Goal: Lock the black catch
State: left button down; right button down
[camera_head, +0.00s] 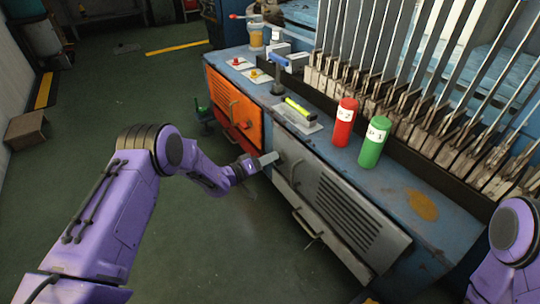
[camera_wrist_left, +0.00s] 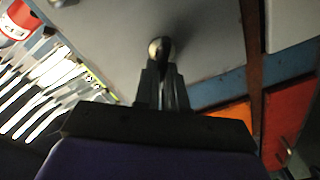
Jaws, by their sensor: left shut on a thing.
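The black catch is a small dark knob (camera_wrist_left: 160,48) on a pale grey panel in the left wrist view. The fingers of my left gripper (camera_wrist_left: 165,85) are close together and shut on it. In the head view my left gripper (camera_head: 257,163) is at the upper left corner of the grey louvred cabinet door (camera_head: 345,208), and it hides most of the catch. I cannot tell how far the catch is turned. My right gripper is outside the view; only part of my right arm shows at the lower right.
An orange door (camera_head: 234,103) is left of the grey one. A red cylinder (camera_head: 345,122) and a green cylinder (camera_head: 374,142) stand on the blue cabinet top (camera_head: 350,174). The green floor (camera_head: 215,265) in front is clear.

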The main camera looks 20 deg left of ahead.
pick_arm(q)
jog(key=shift+a+f+n+p, duration=0.15)
jog(key=shift+n+p, duration=0.1)
jog(key=shift+n, duration=1)
jog(key=shift+d+f+n+p, duration=0.1)
jog(key=shift+f+n+p, duration=0.1)
jog(key=shift+n, duration=1)
jog(key=shift+a+f+n+p, duration=0.1)
jog(key=shift+n+p, duration=0.15)
jog(key=shift+n, duration=1)
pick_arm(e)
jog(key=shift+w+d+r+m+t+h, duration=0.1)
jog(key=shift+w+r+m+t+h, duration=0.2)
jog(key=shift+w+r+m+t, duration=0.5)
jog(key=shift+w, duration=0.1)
pick_arm(q)
jog(key=c, duration=1.2)
grip_release()
